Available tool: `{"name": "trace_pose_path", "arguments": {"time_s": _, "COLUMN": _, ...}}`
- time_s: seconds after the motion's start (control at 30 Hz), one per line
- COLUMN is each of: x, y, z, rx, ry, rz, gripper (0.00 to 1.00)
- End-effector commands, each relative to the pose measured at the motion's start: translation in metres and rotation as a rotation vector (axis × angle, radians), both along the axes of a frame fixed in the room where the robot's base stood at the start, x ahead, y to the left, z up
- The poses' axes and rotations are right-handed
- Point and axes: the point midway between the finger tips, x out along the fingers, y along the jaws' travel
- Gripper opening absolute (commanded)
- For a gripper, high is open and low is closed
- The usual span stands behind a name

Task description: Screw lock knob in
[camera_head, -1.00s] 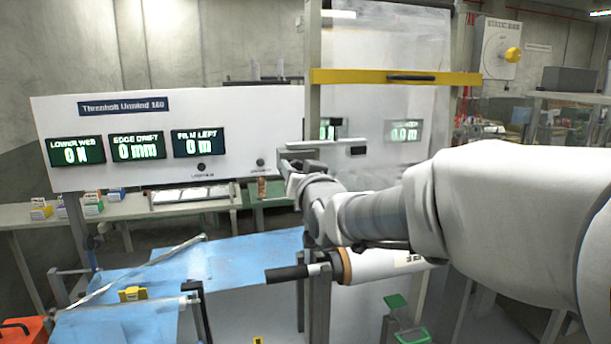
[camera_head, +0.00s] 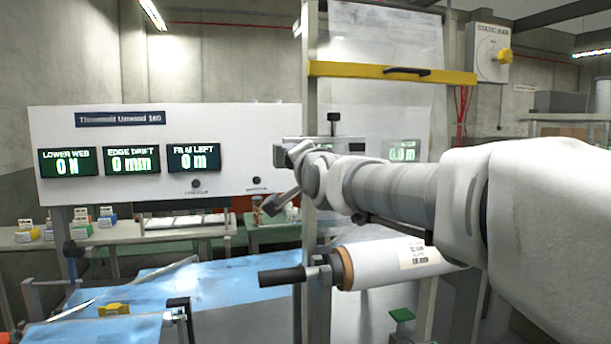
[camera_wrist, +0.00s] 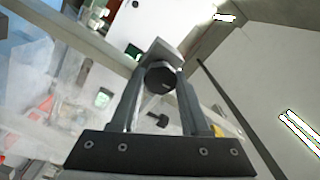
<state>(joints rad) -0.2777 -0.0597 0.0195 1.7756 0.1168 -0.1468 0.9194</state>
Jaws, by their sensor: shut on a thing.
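In the wrist view, my gripper (camera_wrist: 158,82) is shut on a dark, many-sided knob (camera_wrist: 160,77), which sits between the fingertips. A grey block (camera_wrist: 166,52) shows just beyond the knob; I cannot tell whether they touch. In the head view, my gripper (camera_head: 285,172) is at the upright frame post, in front of the white display panel. My own wrist hides most of the fingers there, and the held knob cannot be made out. The knob's threaded end and any hole for it are hidden.
A white film roll (camera_head: 390,264) on a black-ended shaft (camera_head: 283,275) lies below my arm. A yellow bar (camera_head: 390,72) crosses the frame above it. The display panel (camera_head: 250,125) stands behind. Blue film (camera_head: 220,285) spreads at lower left. A black knob-like part (camera_head: 333,118) shows right of the post.

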Motion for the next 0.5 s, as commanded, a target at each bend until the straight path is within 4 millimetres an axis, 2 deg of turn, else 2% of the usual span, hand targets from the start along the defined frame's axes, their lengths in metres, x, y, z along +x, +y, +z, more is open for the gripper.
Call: {"name": "trace_pose_path", "arguments": {"time_s": 0.5, "x": 0.0001, "y": -0.0001, "z": -0.0005, "rx": 0.101, "ry": 0.031, "rz": 0.000, "gripper": 0.00}}
